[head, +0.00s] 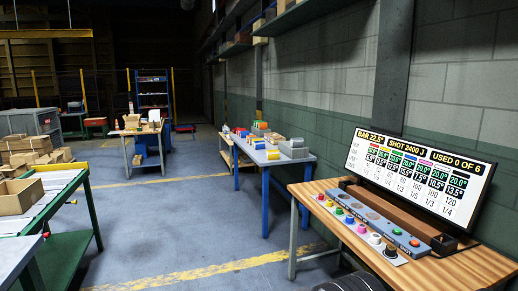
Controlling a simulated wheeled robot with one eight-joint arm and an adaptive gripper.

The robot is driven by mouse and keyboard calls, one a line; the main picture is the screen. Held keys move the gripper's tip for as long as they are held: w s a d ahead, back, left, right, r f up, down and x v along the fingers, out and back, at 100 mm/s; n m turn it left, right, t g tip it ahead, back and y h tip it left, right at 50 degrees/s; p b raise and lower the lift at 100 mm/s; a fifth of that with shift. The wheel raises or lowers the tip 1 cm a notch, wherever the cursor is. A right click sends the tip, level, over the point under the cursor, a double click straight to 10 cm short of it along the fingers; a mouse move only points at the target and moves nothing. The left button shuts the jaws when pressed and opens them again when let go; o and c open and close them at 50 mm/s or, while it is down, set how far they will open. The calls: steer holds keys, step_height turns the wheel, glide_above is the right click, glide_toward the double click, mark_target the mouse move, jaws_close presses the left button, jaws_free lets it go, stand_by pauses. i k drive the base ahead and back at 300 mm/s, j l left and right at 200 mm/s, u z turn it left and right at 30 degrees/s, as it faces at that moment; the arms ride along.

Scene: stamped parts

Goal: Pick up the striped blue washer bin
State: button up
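Several small coloured bins (259,144), blue ones among them, stand on the blue-legged table (268,161) in the middle distance. They are too small for me to make out stripes, so I cannot tell which is the striped blue washer bin. My gripper does not show in the head view. A dark rounded part at the bottom edge looks like part of my own arm.
A wooden bench (458,268) at the near right holds a row of coloured knobs (349,219), a blue-grey bar and a lit display board (420,168). A green-legged table (65,181) with a cardboard box (20,196) is at left. Floor between is clear.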

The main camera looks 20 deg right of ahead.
mark_target(260, 145)
steer(key=i, duration=1.85)
steer(key=i+z, duration=0.15)
steer(key=i, duration=1.75)
steer(key=i+l+z, duration=0.2)
steer(key=i, duration=0.5)
steer(key=i+j+z, duration=0.2)
steer(key=i, duration=0.5)
steer(key=i+j+z, duration=0.2)
steer(key=i, duration=0.55)
steer(key=l, duration=0.1)
